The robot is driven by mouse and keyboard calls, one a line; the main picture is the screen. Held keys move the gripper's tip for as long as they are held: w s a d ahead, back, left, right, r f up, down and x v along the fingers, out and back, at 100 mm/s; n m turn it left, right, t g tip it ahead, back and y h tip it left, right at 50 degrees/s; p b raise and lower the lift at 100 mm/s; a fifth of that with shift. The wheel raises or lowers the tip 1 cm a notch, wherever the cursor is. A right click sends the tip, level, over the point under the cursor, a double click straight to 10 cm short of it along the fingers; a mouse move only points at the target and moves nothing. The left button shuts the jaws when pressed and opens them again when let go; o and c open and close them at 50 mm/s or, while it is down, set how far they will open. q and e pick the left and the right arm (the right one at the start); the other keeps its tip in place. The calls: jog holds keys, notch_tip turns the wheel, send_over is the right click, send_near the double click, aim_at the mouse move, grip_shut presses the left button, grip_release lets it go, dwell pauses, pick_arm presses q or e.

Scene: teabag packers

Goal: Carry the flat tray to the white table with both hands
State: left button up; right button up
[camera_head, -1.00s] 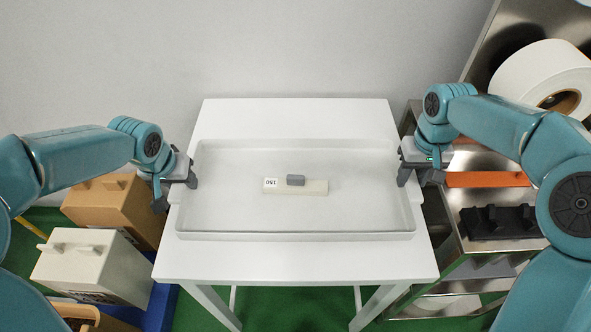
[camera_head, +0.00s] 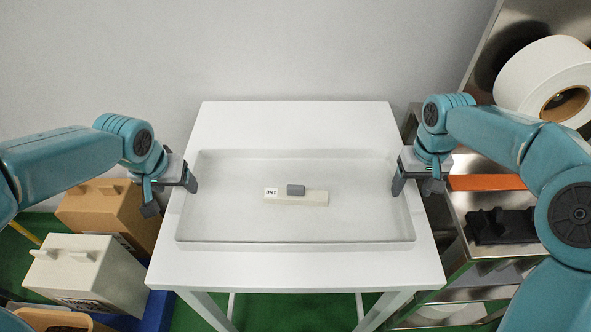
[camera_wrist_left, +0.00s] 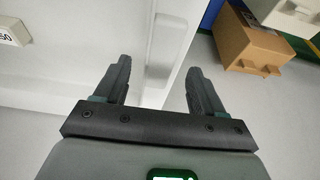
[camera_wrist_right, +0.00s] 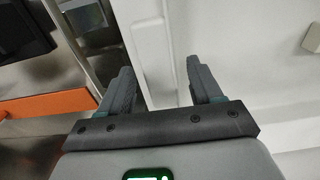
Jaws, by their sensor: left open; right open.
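My left gripper (camera_head: 171,198) is open at the tray's left end, one finger on the inner side of the rim and one outside. My right gripper (camera_head: 415,188) is open at the right end in the same way. In the left wrist view the tray rim (camera_wrist_left: 163,35) runs between the open fingers. In the right wrist view the rim (camera_wrist_right: 180,35) also lies between them. Whether a finger touches the rim cannot be told.
A cream block (camera_head: 312,198) with a grey knob and a 150 label lies in the tray. Brown (camera_head: 105,212) and white (camera_head: 85,270) handled blocks stand left of the table. A metal shelf (camera_head: 465,208) with an orange strip and white roll (camera_head: 540,75) is close on the right.

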jog(key=shift+r, duration=0.15)
pick_arm(q)
jog(key=v, duration=0.8)
pick_arm(e)
notch_tip(320, 180, up, 12)
pick_arm(q)
jog(key=shift+s, duration=0.1)
